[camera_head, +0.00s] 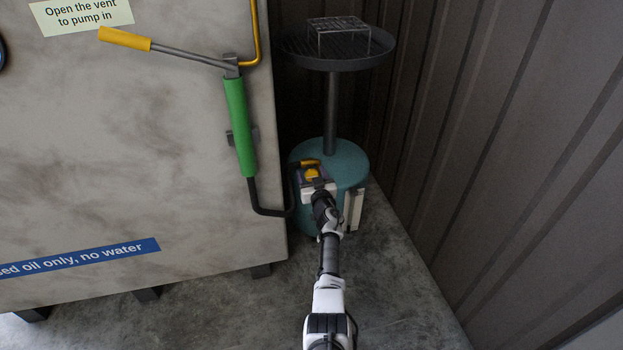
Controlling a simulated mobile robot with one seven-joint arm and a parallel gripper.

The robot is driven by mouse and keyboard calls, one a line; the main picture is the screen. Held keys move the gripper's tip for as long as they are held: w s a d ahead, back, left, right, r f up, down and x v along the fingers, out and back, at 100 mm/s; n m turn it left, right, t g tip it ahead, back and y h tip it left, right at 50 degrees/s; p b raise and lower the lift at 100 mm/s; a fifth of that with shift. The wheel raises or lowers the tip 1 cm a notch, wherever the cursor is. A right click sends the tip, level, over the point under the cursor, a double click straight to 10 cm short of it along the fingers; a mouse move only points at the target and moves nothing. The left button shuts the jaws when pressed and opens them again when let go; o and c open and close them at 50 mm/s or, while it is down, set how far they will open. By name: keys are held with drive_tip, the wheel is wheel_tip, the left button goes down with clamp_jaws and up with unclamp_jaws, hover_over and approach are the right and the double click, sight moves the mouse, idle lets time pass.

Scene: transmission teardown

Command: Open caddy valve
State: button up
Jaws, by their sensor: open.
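The oil caddy (349,164) is a teal drum with a dark post and a round drain pan (293,47) on top. A small yellow part (312,174), which looks like the valve, shows on the drum's upper front left, with an orange-yellow bar just above it. My gripper (316,183) reaches in from below, right in front of this yellow part. It is open. My wrist hides part of the drum's front.
A large grey tank (120,170) with a green pump cylinder (238,125) and a yellow-gripped lever (125,39) stands at left. Its dark bent pipe (264,210) runs close to the caddy. A corrugated wall (510,130) closes the right side. Bare floor lies in front.

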drive_tip(key=shift+w, duration=0.15)
drive_tip(key=shift+c, duration=0.4)
drive_tip(key=c, duration=0.9)
